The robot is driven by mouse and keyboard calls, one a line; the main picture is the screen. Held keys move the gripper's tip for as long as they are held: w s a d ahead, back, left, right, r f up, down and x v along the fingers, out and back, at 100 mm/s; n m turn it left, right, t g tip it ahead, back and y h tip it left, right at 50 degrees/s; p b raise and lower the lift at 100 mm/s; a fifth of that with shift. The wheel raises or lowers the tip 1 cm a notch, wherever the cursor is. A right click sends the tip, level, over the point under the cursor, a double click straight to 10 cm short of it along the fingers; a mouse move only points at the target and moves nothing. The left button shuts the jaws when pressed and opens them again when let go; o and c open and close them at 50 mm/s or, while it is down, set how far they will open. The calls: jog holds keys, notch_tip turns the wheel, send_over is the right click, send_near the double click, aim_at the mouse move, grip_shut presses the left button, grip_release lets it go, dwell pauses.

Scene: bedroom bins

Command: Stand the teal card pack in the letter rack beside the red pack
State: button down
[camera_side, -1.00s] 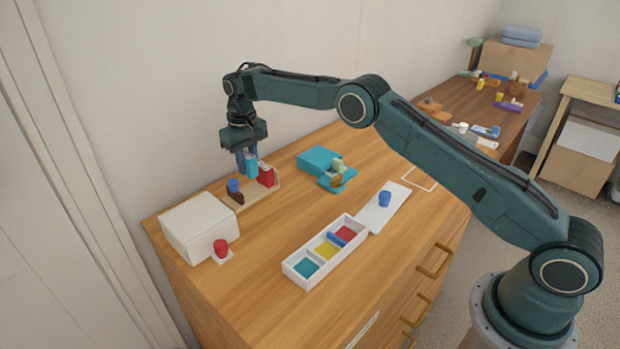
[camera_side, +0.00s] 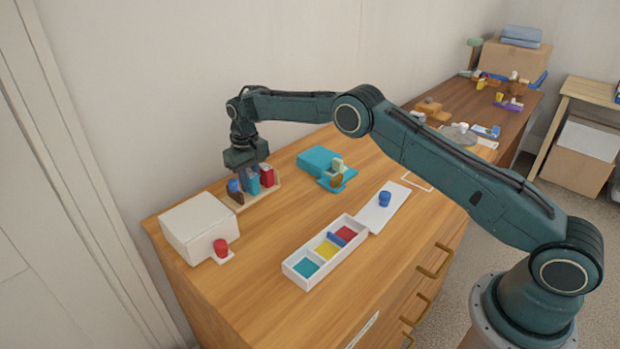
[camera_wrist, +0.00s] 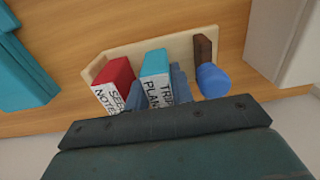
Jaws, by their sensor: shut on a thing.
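The teal card pack (camera_side: 252,184) stands upright in the wooden letter rack (camera_side: 272,191), between the red pack (camera_side: 267,175) and the dark brown end piece (camera_side: 235,196). In the wrist view the teal pack (camera_wrist: 155,65) is beside the red pack (camera_wrist: 116,80), with a narrow gap between them. My gripper (camera_wrist: 158,90) is shut on the teal pack, one finger on each side of it. The lower part of the pack is hidden. A blue round piece (camera_wrist: 212,80) is by the brown end piece.
A white box (camera_side: 200,228) stands left of the rack, with a red piece (camera_side: 221,247) before it. A teal box (camera_side: 318,163) lies to the right. A white tray (camera_side: 297,279) with coloured compartments is in front. Bare wood lies between the rack and tray.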

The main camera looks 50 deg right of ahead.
aim_at(249, 173)
jog(key=shift+f, duration=0.1)
jog(key=c, duration=1.5)
grip_release()
notch_tip(249, 173, up, 12)
jog(key=shift+f, duration=0.25)
jog(key=shift+r, duration=0.4)
